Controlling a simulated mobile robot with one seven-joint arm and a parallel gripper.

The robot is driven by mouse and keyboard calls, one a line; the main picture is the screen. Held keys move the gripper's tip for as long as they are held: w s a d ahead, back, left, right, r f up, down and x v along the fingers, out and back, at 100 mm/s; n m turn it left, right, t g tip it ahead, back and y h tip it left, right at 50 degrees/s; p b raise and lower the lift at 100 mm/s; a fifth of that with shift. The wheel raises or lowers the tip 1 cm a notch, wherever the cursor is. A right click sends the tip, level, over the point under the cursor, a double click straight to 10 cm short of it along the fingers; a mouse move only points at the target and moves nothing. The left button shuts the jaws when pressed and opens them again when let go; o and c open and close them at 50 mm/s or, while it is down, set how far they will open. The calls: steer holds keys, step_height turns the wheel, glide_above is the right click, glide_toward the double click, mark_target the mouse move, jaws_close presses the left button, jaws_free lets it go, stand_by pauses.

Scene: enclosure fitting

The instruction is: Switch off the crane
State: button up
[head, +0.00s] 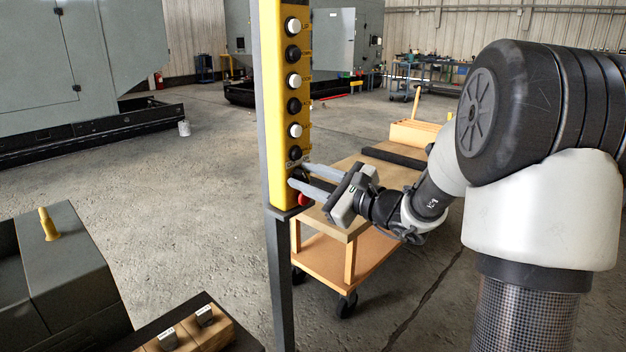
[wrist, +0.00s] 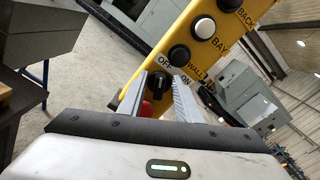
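A yellow crane control box (head: 275,100) hangs on a grey post, with a column of black and white buttons. In the wrist view a black rotary knob (wrist: 158,84) sits at the box's lower end, between the OFF and ON labels. My gripper (head: 297,174) reaches the bottom of the box from the right. Its two fingers are apart, and in the wrist view the gripper (wrist: 159,76) has one finger on each side of the knob. I cannot tell whether either finger touches it. A red button (head: 304,198) shows below the fingers in the head view.
A wooden cart (head: 345,262) on casters stands behind the post (head: 280,290). A grey machine (head: 70,270) and wooden blocks (head: 205,330) are at the lower left. Open concrete floor lies left of the post.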

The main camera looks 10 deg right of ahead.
steer(key=p+v, duration=0.2)
steer(key=v, duration=1.5)
steer(key=shift+s, duration=0.15)
steer(key=shift+d, duration=0.1)
